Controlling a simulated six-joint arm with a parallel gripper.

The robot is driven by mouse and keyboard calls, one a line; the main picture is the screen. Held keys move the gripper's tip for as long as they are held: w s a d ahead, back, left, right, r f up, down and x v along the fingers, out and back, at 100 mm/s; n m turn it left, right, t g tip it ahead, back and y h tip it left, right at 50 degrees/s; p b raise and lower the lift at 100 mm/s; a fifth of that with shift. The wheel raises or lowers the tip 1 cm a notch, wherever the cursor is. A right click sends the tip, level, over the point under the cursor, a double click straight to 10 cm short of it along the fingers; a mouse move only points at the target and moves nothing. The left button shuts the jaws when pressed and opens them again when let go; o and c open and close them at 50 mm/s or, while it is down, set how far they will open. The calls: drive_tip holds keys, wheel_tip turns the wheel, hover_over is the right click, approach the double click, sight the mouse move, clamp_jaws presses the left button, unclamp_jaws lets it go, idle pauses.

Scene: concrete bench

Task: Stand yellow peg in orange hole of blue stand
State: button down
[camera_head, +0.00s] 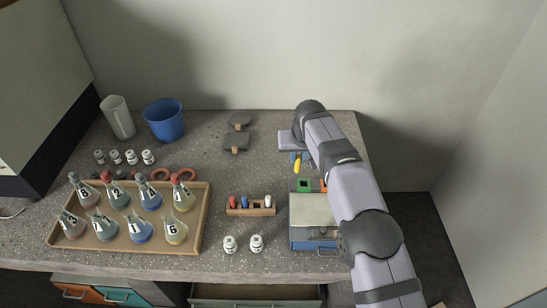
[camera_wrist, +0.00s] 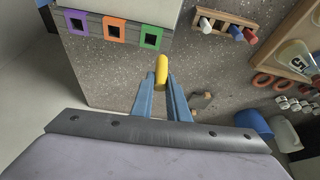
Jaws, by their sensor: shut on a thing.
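The yellow peg (camera_head: 297,166) is clamped in my gripper (camera_head: 299,156), which is shut on it. In the wrist view the peg (camera_wrist: 161,70) sticks out between the two blue fingertips (camera_wrist: 161,88). The blue stand (camera_head: 303,245) is at the bench's right side, partly hidden by my arm. Its back row of square coloured holes shows purple, orange (camera_wrist: 115,29) and green in the wrist view, each with a dark centre. The peg is beyond the stand's back edge, apart from the holes.
A wooden rack (camera_head: 252,211) with several pegs stands left of the stand. A tray (camera_head: 205,222) of numbered flasks fills the left. A blue cup (camera_head: 164,120), a grey cylinder (camera_head: 119,117) and small white jars are behind it.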

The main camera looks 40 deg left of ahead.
drive_tip(key=w+d+f+m+p, duration=0.1)
drive_tip(key=w+d+m+p, duration=0.1)
drive_tip(key=w+d+p, duration=0.2)
drive_tip(key=w+d, duration=0.3)
drive_tip(key=w, duration=0.1)
drive_tip(key=shift+f+t+h+p, duration=0.15)
drive_tip(key=shift+t+h+p, duration=0.15)
drive_tip(key=shift+p, duration=0.05)
drive_tip(key=shift+w, duration=0.1)
drive_tip(key=shift+f, duration=0.15)
drive_tip(key=shift+f+b, duration=1.15)
drive_tip(key=shift+f, duration=1.1)
drive_tip(key=shift+f+b, duration=1.75)
drive_tip(key=shift+f, duration=0.15)
drive_tip(key=c, duration=1.6)
unclamp_jaws()
drive_tip(key=shift+c, duration=0.2)
